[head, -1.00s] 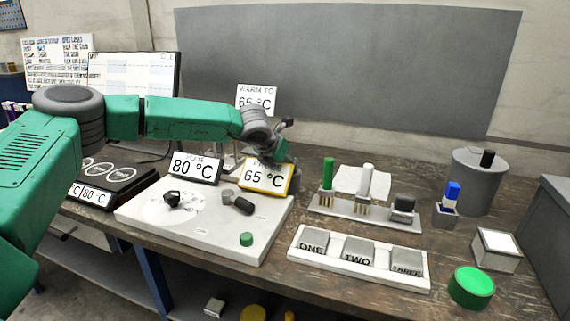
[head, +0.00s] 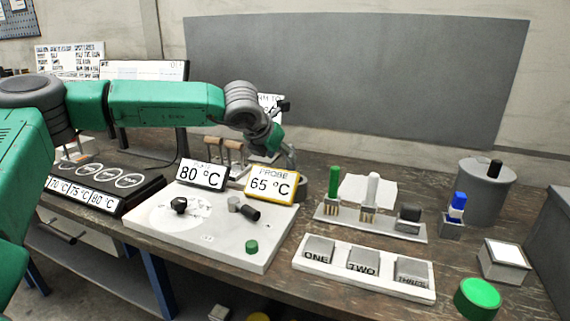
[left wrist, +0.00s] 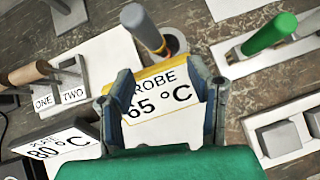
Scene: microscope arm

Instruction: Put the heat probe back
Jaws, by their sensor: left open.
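My left gripper (head: 290,160) is open behind the yellow-framed PROBE 65 °C sign (head: 271,184). In the left wrist view its fingers (left wrist: 164,98) appear on either side of that sign (left wrist: 160,108), with nothing held between them. A blue-grey rod (left wrist: 143,28), which looks like the heat probe, leans just beyond the sign. Its lower end is at a round grey holder (left wrist: 178,43) with an orange-yellow band. In the head view the dark holder (head: 307,187) is partly hidden behind the sign. My right gripper is not in view.
A white panel (head: 150,230) with a PLATE 80 °C sign (head: 202,174) lies in front. A rack (head: 335,214) with green and white handles stands to the right. Wooden-handled tools (head: 228,153) stand behind. ONE-TWO-THREE blocks sit on a white tray (head: 358,280).

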